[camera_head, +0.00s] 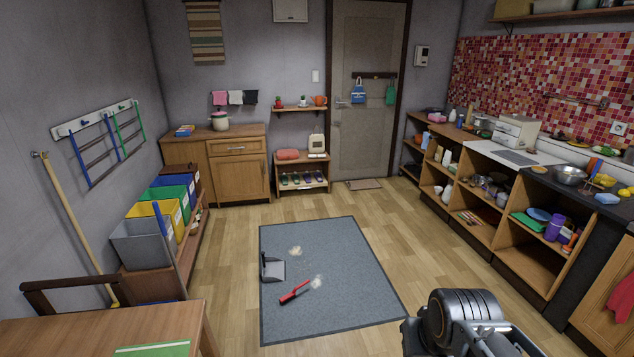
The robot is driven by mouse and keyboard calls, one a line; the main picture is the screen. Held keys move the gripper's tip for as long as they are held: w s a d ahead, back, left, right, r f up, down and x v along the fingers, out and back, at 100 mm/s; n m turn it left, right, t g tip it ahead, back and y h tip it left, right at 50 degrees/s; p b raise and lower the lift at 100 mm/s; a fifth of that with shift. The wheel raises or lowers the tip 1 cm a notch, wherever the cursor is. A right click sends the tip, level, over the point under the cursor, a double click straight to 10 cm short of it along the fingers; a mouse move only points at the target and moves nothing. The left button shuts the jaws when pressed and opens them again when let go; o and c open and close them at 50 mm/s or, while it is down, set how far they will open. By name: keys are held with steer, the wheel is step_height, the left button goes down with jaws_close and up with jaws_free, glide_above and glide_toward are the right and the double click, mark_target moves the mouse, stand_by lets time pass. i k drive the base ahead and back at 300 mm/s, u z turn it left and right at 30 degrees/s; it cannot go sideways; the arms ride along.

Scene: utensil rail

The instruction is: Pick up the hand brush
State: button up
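The hand brush (295,292) has a red handle and lies on the grey rug (350,250) on the floor. Its pale bristle end points up and to the right, beside a small light pile of debris (317,282). A grey dustpan (273,268) with a dark upright handle stands on the rug just up and left of the brush. Part of my arm shows at the bottom right, well apart from the brush. My gripper's fingertips are not clearly seen.
A second debris pile (296,251) lies on the rug. A wooden table (110,335) fills the bottom left, and coloured bins (145,243) line the left wall. Open shelves (520,255) and a counter stand on the right. Wooden floor (395,220) around the rug is clear.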

mark_target(291, 295)
steer(key=i, duration=3.3)
steer(key=u, duration=3.05)
